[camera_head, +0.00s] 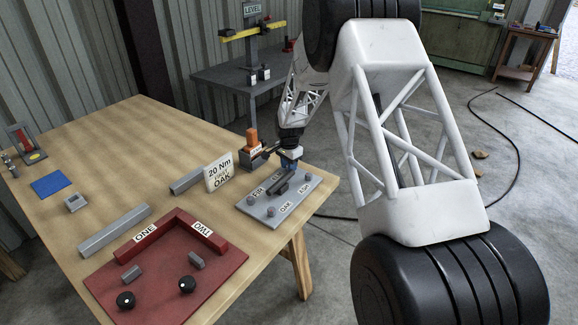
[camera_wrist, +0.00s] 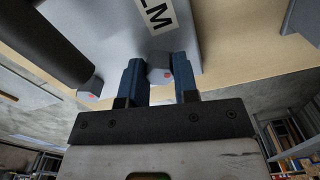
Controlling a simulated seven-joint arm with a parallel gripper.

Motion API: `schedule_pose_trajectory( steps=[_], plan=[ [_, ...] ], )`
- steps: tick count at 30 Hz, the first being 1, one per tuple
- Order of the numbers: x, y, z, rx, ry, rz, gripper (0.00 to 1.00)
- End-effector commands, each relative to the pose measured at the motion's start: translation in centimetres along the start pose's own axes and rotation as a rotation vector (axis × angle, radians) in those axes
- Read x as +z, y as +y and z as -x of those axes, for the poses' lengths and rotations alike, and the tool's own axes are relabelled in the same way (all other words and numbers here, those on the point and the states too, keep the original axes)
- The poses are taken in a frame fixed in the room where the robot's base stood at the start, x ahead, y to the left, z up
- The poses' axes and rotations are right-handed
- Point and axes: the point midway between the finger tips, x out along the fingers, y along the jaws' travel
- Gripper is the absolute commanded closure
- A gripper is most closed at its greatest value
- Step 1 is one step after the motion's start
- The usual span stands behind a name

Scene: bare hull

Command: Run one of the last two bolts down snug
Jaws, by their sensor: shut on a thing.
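The grey plate (camera_head: 257,212) lies at the table's right edge with labels FIR, OAK and ASH readable. Grey bolts show by FIR (camera_head: 250,201), by OAK (camera_head: 271,212) and near the right corner (camera_head: 308,177). A dark bar (camera_head: 284,184) lies across its middle. My gripper (camera_head: 289,165) is at the plate's far corner. In the wrist view my blue fingers (camera_wrist: 159,80) are shut on a grey hex bolt head (camera_wrist: 158,68) with a red mark, beside a label ending in "LM" (camera_wrist: 158,14). Another hex head (camera_wrist: 91,88) with a red mark shows at left. How far the held bolt is seated is hidden.
A sign (camera_head: 219,172) reading "20 Nm" and "OAK" stands left of the plate. An orange-topped item (camera_head: 252,139) stands behind it. A red tray (camera_head: 215,273) with ONE and TWO labels holds small parts and black knobs.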

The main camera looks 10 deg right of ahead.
Motion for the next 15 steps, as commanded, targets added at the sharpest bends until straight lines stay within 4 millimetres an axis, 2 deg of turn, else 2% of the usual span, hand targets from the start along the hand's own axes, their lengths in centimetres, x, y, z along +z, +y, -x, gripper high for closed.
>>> schedule_pose_trajectory(
  steps=[3, 4, 8, 15],
  plan=[
    [0.04, 0.03, -0.02, 0.001, -0.001, 0.001, 0.96],
    [0.04, 0.03, -0.03, 0.001, -0.001, 0.001, 0.67],
    [0.03, 0.02, -0.02, 0.001, 0.000, 0.001, 0.47],
    [0.01, 0.00, 0.00, 0.000, 0.000, 0.001, 0.46]
  ],
)
